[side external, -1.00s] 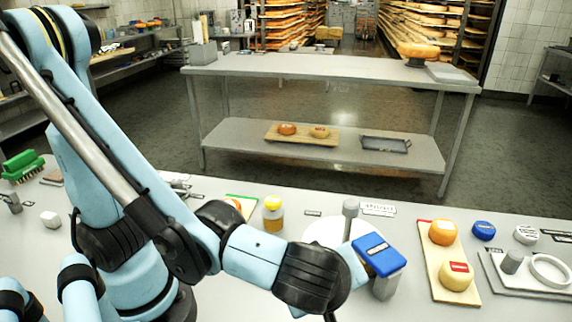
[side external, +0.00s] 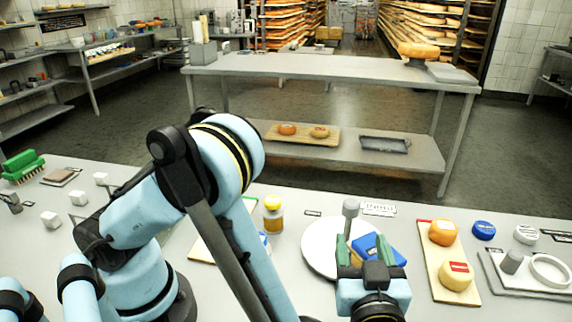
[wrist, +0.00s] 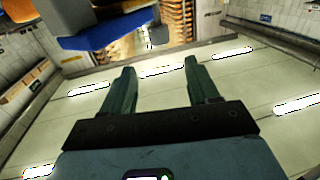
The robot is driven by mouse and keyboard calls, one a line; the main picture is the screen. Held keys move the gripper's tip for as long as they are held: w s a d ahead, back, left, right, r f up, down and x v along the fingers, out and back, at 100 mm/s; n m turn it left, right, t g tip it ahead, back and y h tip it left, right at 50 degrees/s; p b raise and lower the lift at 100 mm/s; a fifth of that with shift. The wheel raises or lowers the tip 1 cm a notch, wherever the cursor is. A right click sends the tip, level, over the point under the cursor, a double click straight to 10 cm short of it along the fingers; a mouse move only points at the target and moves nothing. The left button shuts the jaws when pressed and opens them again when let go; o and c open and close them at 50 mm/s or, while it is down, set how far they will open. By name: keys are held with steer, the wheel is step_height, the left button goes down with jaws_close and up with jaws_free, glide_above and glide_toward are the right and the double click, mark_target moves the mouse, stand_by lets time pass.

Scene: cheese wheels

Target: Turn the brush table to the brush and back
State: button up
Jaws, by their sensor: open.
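The brush table looks to be the white round disc (side external: 318,240) on the bench, with a grey peg (side external: 350,212) standing at its far right. My gripper (side external: 365,243) is open and empty, green fingers pointing up, in front of the block. In the wrist view my gripper (wrist: 161,72) shows both fingers apart with nothing between. A blue block (wrist: 108,32) and the peg's grey end (wrist: 158,36) show beyond them. Contact with the peg is not visible.
A board (side external: 437,272) with an orange cheese (side external: 443,232) and a yellow cheese (side external: 457,276) lies to the right. A blue disc (side external: 484,230) and a white ring (side external: 551,271) are farther right. An amber jar (side external: 272,215) stands to the left.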

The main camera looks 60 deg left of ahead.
mark_target(353, 209)
steer(key=x, duration=1.2)
jaws_close()
